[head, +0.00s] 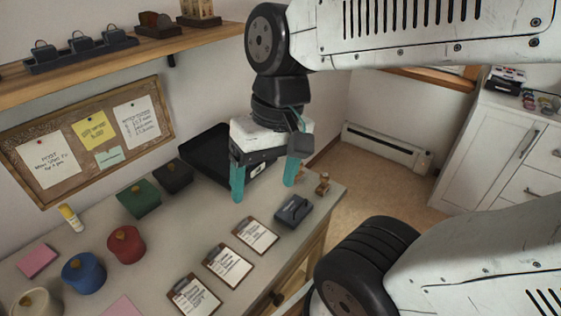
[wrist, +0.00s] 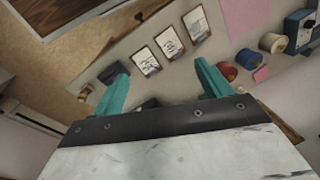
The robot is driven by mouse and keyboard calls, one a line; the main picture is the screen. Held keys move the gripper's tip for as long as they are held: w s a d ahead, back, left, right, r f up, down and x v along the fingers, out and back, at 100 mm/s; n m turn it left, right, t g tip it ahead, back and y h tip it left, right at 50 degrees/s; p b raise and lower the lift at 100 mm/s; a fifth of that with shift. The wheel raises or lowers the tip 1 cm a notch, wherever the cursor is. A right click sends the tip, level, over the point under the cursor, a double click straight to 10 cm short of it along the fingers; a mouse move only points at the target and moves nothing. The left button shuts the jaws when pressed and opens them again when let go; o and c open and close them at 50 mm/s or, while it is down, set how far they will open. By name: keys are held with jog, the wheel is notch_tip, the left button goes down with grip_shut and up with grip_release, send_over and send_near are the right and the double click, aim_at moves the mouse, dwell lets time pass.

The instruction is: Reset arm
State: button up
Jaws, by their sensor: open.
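My gripper (head: 264,182) has two teal fingers and hangs above the right part of the counter in the head view. The fingers are spread apart with nothing between them. It also shows in the wrist view (wrist: 160,88), open and empty. Behind it in the head view is a black tray (head: 203,150), partly hidden by the gripper. A small dark device (head: 293,211) lies on the counter to the right of the gripper, apart from it.
A corkboard (head: 88,140) and a wooden shelf (head: 190,42) are on the wall. White cabinets (head: 500,150) stand at the right.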

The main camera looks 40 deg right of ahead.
jog(key=d+h, duration=0.1)
jog(key=s+d+r+n+h, duration=0.1)
jog(key=d, duration=0.1)
jog(key=shift+s+d+r+n+t, duration=0.2)
jog(key=shift+n+t, duration=0.1)
jog(key=shift+t, duration=0.1)
dwell(0.8)
